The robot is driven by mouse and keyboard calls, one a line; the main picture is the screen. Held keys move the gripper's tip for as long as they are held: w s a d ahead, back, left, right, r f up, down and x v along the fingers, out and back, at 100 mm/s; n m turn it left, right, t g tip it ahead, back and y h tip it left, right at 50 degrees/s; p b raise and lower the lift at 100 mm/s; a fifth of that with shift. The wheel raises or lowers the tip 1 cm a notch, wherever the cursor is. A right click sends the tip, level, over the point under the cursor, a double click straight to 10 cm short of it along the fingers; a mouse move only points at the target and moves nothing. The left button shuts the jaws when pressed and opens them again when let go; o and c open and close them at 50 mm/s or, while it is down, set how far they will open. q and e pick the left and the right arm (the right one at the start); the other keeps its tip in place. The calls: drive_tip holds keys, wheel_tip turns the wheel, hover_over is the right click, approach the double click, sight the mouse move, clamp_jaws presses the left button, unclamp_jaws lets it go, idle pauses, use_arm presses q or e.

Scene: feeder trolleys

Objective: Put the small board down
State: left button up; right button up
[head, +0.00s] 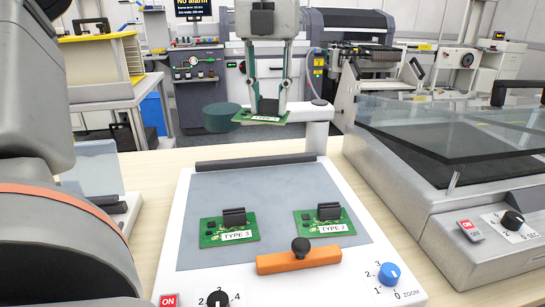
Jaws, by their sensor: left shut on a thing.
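My left gripper (268,103) hangs at the upper middle of the head view, shut on a small green board (262,118). Its fingers grip the dark block on top of the board; the white label is too small to read fully. The board is in the air beyond the grey mat (280,190) of the white device, looking roughly level. Two other green boards lie on the mat: one labelled TYPE 3 at the left (229,230) and one at the right (324,222), its label number unclear. My right gripper is not in view.
An orange bar with a black knob (299,262) crosses the mat's front. A glass-lidded machine (460,130) is at the right. The mat's back half is clear.

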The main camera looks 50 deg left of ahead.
use_arm(q)
drive_tip(key=b, duration=0.2)
hover_over(270, 183)
wheel_tip(270, 183, down, 10)
drive_tip(key=shift+w+f, duration=0.1)
drive_tip(key=shift+f, duration=0.1)
drive_tip(key=shift+a+f, duration=0.1)
drive_tip(key=shift+f, duration=0.4)
wheel_tip(270, 183, down, 4)
drive_tip(key=shift+r+b, duration=0.1)
drive_tip(key=shift+b, duration=0.6)
drive_tip(key=shift+f, duration=0.3)
drive_tip(key=shift+r, duration=0.15)
drive_tip(key=o, duration=1.1)
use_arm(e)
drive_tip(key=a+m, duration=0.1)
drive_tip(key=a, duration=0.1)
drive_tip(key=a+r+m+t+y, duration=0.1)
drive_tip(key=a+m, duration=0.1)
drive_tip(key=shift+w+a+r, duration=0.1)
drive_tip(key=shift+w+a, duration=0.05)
